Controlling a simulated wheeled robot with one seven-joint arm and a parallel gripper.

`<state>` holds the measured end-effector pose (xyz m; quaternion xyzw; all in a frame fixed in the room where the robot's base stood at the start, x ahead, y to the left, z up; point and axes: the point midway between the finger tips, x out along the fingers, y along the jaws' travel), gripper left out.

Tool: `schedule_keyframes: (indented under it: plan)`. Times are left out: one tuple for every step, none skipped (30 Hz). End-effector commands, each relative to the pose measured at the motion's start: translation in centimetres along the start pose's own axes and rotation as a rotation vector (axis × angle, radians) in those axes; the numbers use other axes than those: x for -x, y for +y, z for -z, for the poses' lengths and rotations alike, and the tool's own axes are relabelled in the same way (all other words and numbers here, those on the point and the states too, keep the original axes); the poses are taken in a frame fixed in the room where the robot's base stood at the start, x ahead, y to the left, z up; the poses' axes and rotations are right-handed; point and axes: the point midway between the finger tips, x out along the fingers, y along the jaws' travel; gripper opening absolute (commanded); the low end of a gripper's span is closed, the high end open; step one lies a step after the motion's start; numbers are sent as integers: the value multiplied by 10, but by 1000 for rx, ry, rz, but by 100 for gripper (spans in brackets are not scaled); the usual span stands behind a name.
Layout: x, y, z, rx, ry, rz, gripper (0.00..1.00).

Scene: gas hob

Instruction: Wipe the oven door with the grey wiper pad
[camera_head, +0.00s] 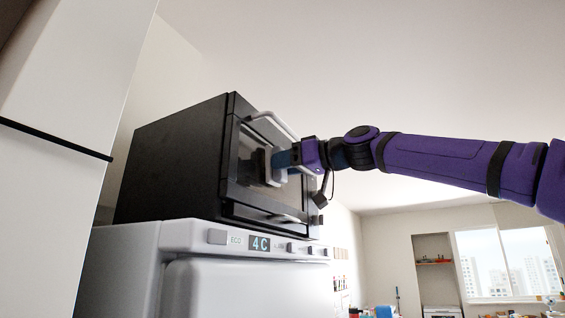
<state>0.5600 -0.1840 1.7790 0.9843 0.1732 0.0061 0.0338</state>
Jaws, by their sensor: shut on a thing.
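The black oven (175,160) sits on top of a white appliance. Its glass door (244,155) faces right and is closed, with a light bar handle (272,124) along its upper edge. My gripper (279,162) is in front of the door, reached in from the right by my purple arm. It is shut on the grey wiper pad (267,166), which is at the middle of the door glass. The pad seems to be against the glass, but I cannot tell for certain whether it touches. My gripper hides part of the door's right side.
The white appliance (130,270) below has a panel with a lit display (260,243) and several buttons. A tall white cabinet (60,90) stands close on the left. The room to the right is open, with a window (510,263) far behind.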

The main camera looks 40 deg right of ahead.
Motion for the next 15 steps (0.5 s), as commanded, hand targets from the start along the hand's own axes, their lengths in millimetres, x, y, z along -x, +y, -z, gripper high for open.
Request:
schedule_keyframes:
  plan:
    - [0,1,0,0,0,0,16]
    - [0,2,0,0,0,0,16]
    - [0,3,0,0,0,0,16]
    - [0,5,0,-1,0,0,16]
    - [-1,7,-1,-1,0,0,16]
    - [-1,10,-1,-1,0,0,16]
    - [-1,12,-1,-1,0,0,16]
    - [-2,15,-1,0,0,0,16]
    - [-2,18,-1,0,0,0,16]
    - [-2,20,-1,0,0,0,16]
    - [-2,22,-1,0,1,0,16]
    - [-2,25,-1,0,1,0,16]
    - [-2,28,-2,-1,1,0,16]
    - [-3,30,-2,-1,1,0,16]
    - [-3,32,-2,-1,1,0,16]
